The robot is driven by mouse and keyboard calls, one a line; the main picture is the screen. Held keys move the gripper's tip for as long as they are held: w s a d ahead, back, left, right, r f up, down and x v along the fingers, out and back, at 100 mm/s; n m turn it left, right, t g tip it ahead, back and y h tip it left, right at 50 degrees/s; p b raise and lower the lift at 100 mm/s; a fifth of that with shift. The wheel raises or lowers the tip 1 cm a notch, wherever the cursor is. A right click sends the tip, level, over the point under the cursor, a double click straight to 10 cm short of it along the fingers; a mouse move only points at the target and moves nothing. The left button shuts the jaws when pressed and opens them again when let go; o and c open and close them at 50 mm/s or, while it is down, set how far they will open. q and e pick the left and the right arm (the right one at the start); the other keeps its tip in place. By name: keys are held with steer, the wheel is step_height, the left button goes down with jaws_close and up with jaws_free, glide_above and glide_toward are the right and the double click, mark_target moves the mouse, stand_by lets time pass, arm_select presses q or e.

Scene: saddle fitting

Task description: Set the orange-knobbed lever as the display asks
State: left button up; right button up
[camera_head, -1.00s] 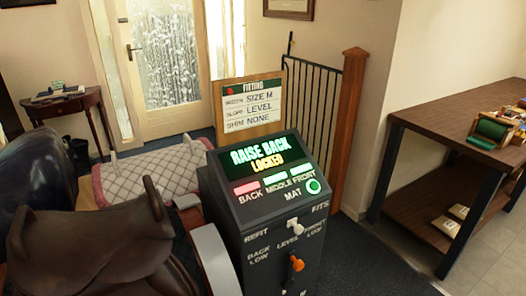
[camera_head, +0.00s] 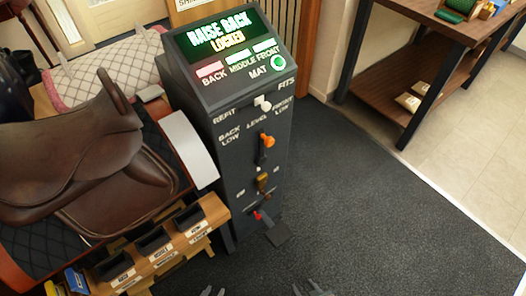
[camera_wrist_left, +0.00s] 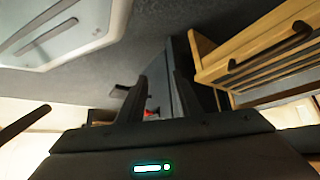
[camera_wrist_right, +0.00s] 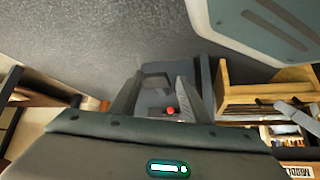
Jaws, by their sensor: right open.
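The console (camera_head: 225,120) has a lit display (camera_head: 222,38) reading "RAISE BACK" and "LOCKED". Below it the BACK light is pinkish red, and the MIDDLE, FRONT and MAT lights are green. The orange-knobbed lever (camera_head: 267,141) is on the console front, knob up and slightly right, under the labels BACK LOW, LEVEL and FRONT LOW. My left gripper (camera_head: 212,292) and right gripper (camera_head: 312,289) show only as fingertips at the bottom edge, well below and apart from the lever. Both look open and empty in the wrist views, left (camera_wrist_left: 155,90) and right (camera_wrist_right: 158,90).
A white-knobbed lever (camera_head: 262,102) is above the orange one; a yellowish lever (camera_head: 263,182) and a red knob (camera_head: 257,215) are below. A brown saddle (camera_head: 75,160) and a wooden rack with black bins (camera_head: 155,245) stand left. Carpet right of the console is clear.

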steer(key=w+d+r+t+y+b, duration=0.1)
steer(key=w+d+r+t+b, duration=0.2)
steer(key=w+r, duration=0.7)
steer(key=w+d+r+t+y+b, duration=0.15)
steer(key=w+r+b, duration=0.25)
steer(key=w+r, duration=0.65)
arm_select(q)
steer(key=s+a+r+g+y+b, duration=0.1)
steer(key=a+r+g+b, duration=0.3)
steer(key=r, duration=0.4)
steer(key=shift+s+a+n+g+y+b, duration=0.3)
steer(key=shift+s+g+b, duration=0.1)
steer(key=shift+s+b, duration=0.15)
arm_select(e)
steer(key=a+r+n+t+y, duration=0.1)
steer(key=a+r+n+y, duration=0.1)
steer(key=r, duration=1)
steer(key=a+r+n+t+y, duration=0.1)
steer(key=a+r+y, duration=0.3)
steer(key=r, duration=0.8)
steer(key=shift+s+n, duration=0.4)
steer(key=shift+n, duration=0.4)
steer(key=shift+w, duration=0.1)
